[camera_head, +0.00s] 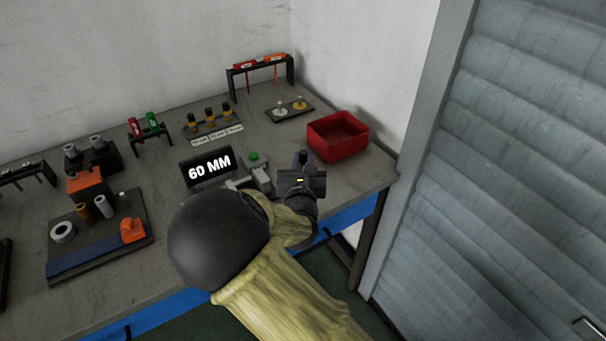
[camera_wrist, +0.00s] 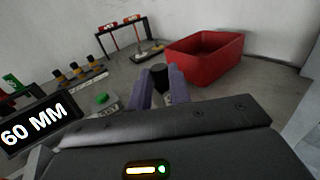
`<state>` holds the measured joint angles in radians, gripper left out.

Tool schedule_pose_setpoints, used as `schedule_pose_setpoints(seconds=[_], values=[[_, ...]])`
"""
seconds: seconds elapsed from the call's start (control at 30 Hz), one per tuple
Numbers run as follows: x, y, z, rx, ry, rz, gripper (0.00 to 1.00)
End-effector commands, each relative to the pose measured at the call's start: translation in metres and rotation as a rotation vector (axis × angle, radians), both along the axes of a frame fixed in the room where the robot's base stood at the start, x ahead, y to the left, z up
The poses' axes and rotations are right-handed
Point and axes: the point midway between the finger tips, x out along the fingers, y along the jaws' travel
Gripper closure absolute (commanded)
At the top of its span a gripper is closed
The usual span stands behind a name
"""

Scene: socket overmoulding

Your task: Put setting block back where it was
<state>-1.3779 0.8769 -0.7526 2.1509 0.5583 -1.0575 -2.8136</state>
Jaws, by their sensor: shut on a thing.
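My gripper (camera_wrist: 161,90) is shut on a small dark-topped piece (camera_wrist: 159,72), held upright between its two purple fingers. I cannot tell for sure that this is the setting block. In the head view my gripper (camera_head: 303,162) is over the right part of the bench, left of the red bin, and largely hides the piece. A labelled rack (camera_head: 199,138) at the back holds three dark pieces with orange bands (camera_head: 209,114). A fixture with a green button (camera_head: 254,157) and a "60 MM" display (camera_head: 208,168) is left of my gripper.
An open, seemingly empty red bin (camera_head: 338,136) stands close on the right. A small dark tray (camera_head: 290,109) and a black frame (camera_head: 260,67) are behind. A blue-edged board (camera_head: 98,252) with several parts lies left. A grey shutter (camera_head: 500,170) stands right.

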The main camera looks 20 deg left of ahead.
Motion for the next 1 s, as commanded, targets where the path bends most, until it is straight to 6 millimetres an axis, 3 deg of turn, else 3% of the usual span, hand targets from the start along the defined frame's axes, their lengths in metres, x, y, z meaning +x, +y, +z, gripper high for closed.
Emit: schedule_pose_setpoints(seconds=[0.27, 0.6, 0.93, 0.97, 1.0], values=[[0.000, 0.000, 0.001, 0.003, -0.003, 0.001, 1.00], [0.000, 0.000, -0.036, 0.003, -0.002, 0.000, 1.00], [0.000, 0.000, -0.038, 0.002, -0.003, 0.001, 1.00], [0.000, 0.000, -0.039, 0.001, -0.001, 0.001, 0.79], [0.000, 0.000, -0.039, 0.002, 0.000, 0.001, 0.71]])
